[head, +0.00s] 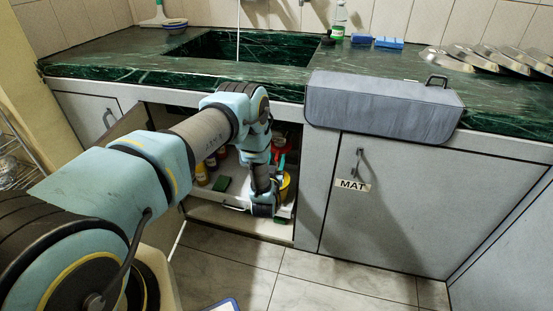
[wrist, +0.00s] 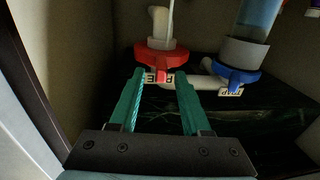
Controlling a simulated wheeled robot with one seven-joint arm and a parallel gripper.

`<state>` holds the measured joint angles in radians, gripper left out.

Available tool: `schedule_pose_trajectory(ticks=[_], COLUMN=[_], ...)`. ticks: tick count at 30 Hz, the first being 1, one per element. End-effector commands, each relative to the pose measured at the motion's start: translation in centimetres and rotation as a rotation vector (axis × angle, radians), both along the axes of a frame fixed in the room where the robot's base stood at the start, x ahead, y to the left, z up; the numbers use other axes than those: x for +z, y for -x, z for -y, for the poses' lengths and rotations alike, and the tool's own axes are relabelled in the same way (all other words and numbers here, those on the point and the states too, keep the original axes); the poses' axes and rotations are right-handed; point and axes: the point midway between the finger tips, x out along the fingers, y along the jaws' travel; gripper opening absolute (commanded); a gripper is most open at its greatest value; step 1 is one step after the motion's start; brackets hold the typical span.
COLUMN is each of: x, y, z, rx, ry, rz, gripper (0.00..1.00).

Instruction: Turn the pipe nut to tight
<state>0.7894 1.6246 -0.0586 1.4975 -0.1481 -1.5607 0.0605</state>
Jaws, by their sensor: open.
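In the wrist view, the pipe nut (wrist: 162,56) is a red ring around a white vertical pipe at top centre. A white label (wrist: 152,78) just below it is partly covered by a finger; its letters look like part of "PIPE". A small red tab hangs from the nut. My gripper (wrist: 160,78) is open, its two teal fingers pointing at the nut's lower front with nothing clearly between them. Whether the fingertips touch the nut, I cannot tell.
A blue nut (wrist: 235,76) on a second pipe sits to the right, above a label (wrist: 230,92). A white pipe (wrist: 190,84) runs between them. Dark cabinet walls are close. In the head view, bottles (head: 201,174) stand inside left; a grey case (head: 385,108) lies on the counter edge.

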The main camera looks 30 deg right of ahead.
Motion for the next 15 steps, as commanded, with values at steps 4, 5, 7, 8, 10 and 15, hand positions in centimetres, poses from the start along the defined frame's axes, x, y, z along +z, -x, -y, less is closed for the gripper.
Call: schedule_pose_trajectory(ticks=[4, 5, 7, 8, 10, 15], x=[0.01, 0.00, 0.00, -0.01, 0.00, 0.01], y=[-0.61, -0.65, -0.68, -0.68, -0.67, -0.67], z=[0.42, 0.45, 0.46, 0.46, 0.45, 0.44], rx=[0.000, 0.000, 0.000, 0.000, 0.000, 0.000], ry=[0.000, -0.001, -0.001, -0.001, -0.001, -0.001], rz=[0.000, 0.001, 0.000, 0.000, 0.000, -0.001], gripper=[0.47, 0.47, 0.47, 0.47, 0.47, 0.35])
